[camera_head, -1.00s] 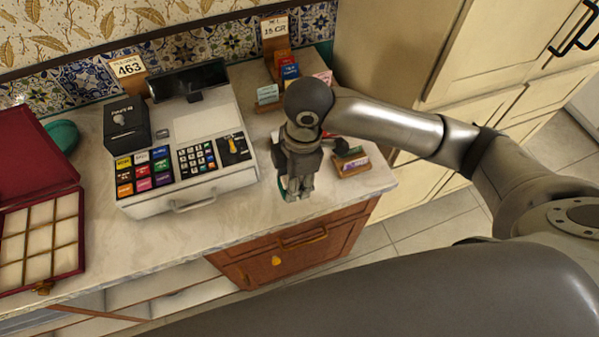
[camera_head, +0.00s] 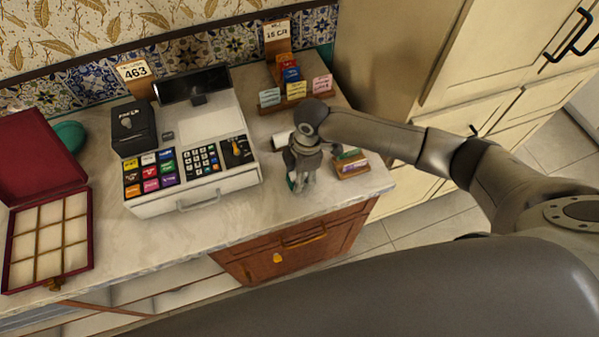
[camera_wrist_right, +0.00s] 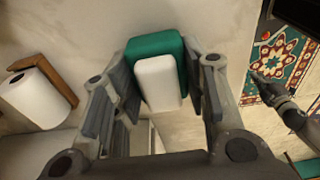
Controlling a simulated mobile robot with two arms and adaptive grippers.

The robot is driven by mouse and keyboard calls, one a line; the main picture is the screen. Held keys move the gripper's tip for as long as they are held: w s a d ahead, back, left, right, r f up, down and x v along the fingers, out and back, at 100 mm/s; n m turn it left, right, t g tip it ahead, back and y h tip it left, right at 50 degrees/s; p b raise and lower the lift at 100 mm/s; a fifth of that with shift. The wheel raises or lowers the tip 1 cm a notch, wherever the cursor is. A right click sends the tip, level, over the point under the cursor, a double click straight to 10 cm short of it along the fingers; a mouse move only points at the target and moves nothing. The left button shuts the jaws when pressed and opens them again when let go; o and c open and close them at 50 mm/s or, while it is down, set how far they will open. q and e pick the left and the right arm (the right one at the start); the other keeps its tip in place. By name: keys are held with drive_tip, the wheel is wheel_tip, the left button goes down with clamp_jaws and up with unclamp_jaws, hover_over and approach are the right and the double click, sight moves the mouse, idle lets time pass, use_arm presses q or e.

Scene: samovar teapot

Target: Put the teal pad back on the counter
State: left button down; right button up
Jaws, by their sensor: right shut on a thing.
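The teal pad (camera_wrist_right: 157,48) shows in the right wrist view as a rounded teal block with a white block-like part in front of it. It sits between the fingers of my right gripper (camera_wrist_right: 160,75), which is shut on it. In the head view my right gripper (camera_head: 300,186) points down over the front right part of the counter (camera_head: 235,215), between the cash register and a small card box. Only a sliver of teal (camera_head: 291,180) shows there beside the fingers; most of the pad is hidden. I cannot tell whether it touches the counter.
A cash register (camera_head: 195,195) stands left of my right gripper, and a small card box (camera_head: 352,166) close on its right. A card rack (camera_head: 270,97) stands behind. An open red box (camera_head: 88,240) lies far left. Bare counter lies in front of the register.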

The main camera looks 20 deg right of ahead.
drive_tip(key=shift+f, duration=0.1)
drive_tip(key=o, duration=0.9)
wheel_tip(320, 180, up, 12)
drive_tip(key=d+b, duration=0.1)
drive_tip(key=shift+d+b, duration=0.2)
drive_tip(key=shift+b, duration=0.15)
